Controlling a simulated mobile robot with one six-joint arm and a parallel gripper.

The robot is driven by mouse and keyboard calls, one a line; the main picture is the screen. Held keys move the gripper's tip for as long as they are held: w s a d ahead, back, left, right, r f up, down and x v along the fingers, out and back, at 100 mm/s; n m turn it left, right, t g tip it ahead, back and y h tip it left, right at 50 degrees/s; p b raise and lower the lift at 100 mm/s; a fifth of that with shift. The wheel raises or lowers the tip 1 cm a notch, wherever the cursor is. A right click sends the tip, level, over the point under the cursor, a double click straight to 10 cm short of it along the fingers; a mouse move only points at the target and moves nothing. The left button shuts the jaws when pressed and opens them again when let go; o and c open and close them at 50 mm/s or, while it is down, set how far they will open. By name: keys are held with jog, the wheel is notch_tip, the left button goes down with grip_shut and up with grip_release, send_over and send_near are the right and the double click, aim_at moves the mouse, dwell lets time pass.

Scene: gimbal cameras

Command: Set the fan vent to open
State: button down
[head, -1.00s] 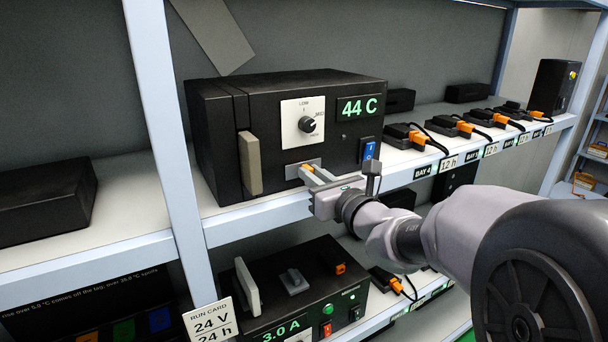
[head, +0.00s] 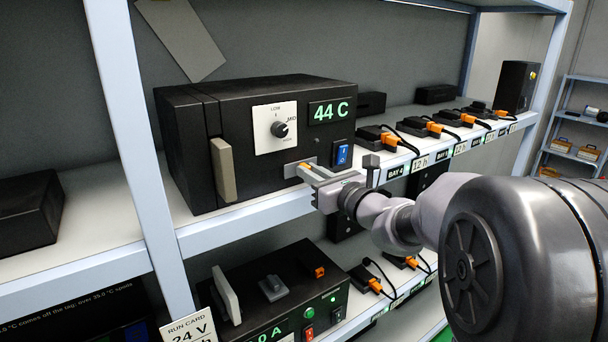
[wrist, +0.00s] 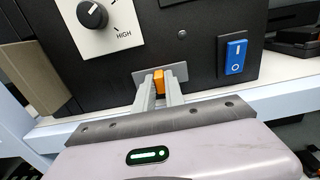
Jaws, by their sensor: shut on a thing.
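The black box (head: 230,150) on the upper shelf carries a small grey vent plate (head: 291,171) low on its front, with an orange slider tab (head: 304,166). The orange tab also shows in the wrist view (wrist: 158,81), near the middle of the plate (wrist: 178,74). My gripper (head: 308,169) reaches the plate from the right and is shut on the orange tab. In the wrist view, my gripper's fingers (wrist: 159,90) lie on both sides of the tab. Any marking for open or closed on the plate cannot be read.
The box has a dial (head: 280,129), a green "44 C" display (head: 330,111), a blue rocker switch (head: 342,155) right of the plate and a beige handle (head: 223,169) at left. Black packs with orange plugs (head: 389,139) line the shelf to the right. The shelf edge (head: 250,214) runs below my gripper.

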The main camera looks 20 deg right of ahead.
jog(key=c, duration=1.5)
grip_release()
jog(key=shift+d, duration=0.1)
jog(key=shift+o, duration=0.5)
jog(key=shift+w+d, duration=0.1)
jog(key=shift+d, duration=0.05)
jog(key=b+v, duration=0.3)
jog(key=v, duration=1.4)
jog(key=shift+s, duration=0.25)
